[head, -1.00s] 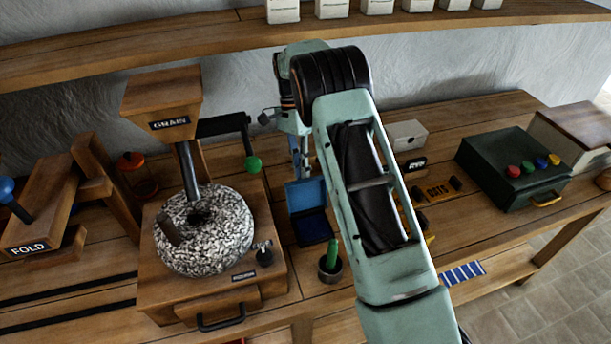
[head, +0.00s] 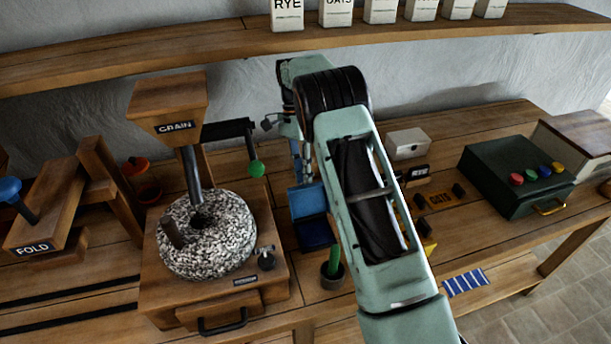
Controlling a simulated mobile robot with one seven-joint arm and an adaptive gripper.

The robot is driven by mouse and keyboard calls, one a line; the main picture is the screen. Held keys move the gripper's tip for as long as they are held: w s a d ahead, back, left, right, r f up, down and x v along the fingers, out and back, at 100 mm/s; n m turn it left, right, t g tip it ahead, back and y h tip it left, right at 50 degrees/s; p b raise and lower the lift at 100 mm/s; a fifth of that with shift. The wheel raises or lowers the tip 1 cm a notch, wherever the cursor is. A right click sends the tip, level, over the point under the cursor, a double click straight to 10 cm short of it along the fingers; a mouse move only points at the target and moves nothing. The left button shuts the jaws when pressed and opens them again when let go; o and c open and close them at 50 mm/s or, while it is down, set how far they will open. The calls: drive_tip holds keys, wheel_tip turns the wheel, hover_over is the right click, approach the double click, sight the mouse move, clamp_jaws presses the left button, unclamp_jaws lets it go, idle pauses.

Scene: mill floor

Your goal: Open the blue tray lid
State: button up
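The blue tray (head: 316,236) sits on the bench in the middle of the head view, its dark blue inside showing. Its lighter blue lid (head: 307,202) stands raised at the tray's back edge. My gripper (head: 299,172) points down just behind or at the lid's top edge, partly hidden by my own arm. I cannot tell whether it touches the lid, and its fingers are too small and covered to read. My forearm hides the area right of the tray.
A green-handled tool in a cup (head: 332,270) stands close in front of the tray. The grain mill (head: 207,232) with its green-knobbed crank (head: 256,168) is at left. A white box (head: 408,143) and a dark green case (head: 518,178) are at right. A shelf (head: 200,50) runs above.

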drive_tip(key=o, duration=0.5)
drive_tip(key=shift+g, duration=0.3)
drive_tip(key=f, duration=0.4)
drive_tip(key=shift+s+a, duration=0.35)
drive_tip(key=o, duration=0.5)
drive_tip(key=shift+r, duration=0.1)
drive_tip(key=o, duration=0.4)
drive_tip(key=shift+w+d, duration=0.1)
drive_tip(key=shift+d, duration=0.15)
drive_tip(key=shift+c, duration=1.4)
drive_tip(key=shift+r, duration=0.15)
drive_tip(key=shift+c, duration=1.6)
